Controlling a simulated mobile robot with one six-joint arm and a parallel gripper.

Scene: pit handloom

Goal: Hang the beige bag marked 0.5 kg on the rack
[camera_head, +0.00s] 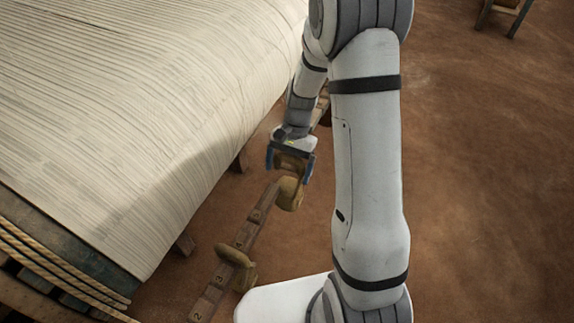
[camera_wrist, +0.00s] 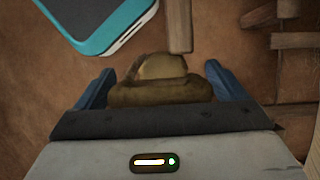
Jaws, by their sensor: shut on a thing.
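My gripper (camera_head: 289,164) is shut on a tan-brown bag (camera_head: 291,159), seen between its blue fingers in the head view. In the wrist view the bag (camera_wrist: 160,93) fills the space between the fingers of my gripper (camera_wrist: 155,88), with a lighter tan part behind it. No weight mark is readable on it. The rack (camera_head: 222,268) is a low wooden rail with painted numbers, running diagonally below and beyond my gripper. Another tan bag (camera_head: 289,195) is at the rail just below my gripper; I cannot tell whether the held bag touches it or the rail.
Another bag (camera_head: 236,256) is at the rail nearer the front. The loom with its pale striped cloth (camera_head: 130,110) stands close on the left. Wooden pieces (camera_wrist: 290,40) lie at the right in the wrist view. Open brown floor (camera_head: 490,190) is on the right.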

